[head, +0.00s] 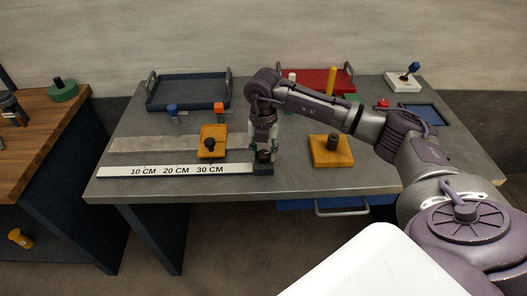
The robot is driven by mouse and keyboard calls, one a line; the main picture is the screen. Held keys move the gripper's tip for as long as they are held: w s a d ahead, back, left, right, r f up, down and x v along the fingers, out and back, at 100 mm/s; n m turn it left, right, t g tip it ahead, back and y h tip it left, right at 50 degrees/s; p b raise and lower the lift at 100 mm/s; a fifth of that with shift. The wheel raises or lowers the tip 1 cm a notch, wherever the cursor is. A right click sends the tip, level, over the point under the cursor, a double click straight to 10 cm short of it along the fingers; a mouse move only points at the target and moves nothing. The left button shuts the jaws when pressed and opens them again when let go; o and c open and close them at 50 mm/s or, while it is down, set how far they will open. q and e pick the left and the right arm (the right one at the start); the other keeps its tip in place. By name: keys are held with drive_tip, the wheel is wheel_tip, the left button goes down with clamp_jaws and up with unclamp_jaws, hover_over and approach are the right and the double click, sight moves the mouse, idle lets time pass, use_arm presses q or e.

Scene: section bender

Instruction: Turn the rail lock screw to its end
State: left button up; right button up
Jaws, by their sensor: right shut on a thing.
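The rail (120,172) is a pale strip marked 10 CM, 20 CM and 30 CM along the table's front edge. A dark block (263,169) sits at its right end. My right gripper (263,149) points straight down over this block and is shut on the dark lock screw (264,157) on top of it. The fingers hide most of the screw, so I cannot tell how far it is turned. My left gripper is not in view.
An orange block with a black knob (212,142) stands just left of my right gripper. A yellow-orange block with a knob (330,151) stands to the right. A blue tray (188,92) and a red tray (318,78) are at the back. The front right tabletop is clear.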

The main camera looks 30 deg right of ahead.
sight(264, 154)
drive_tip(key=m, duration=0.4)
drive_tip(key=shift+r+m, duration=0.1)
drive_tip(key=shift+m, duration=0.3)
idle(0.4)
drive_tip(key=o, duration=1.1)
drive_tip(key=shift+o, duration=0.2)
wheel_tip(264, 154, up, 12)
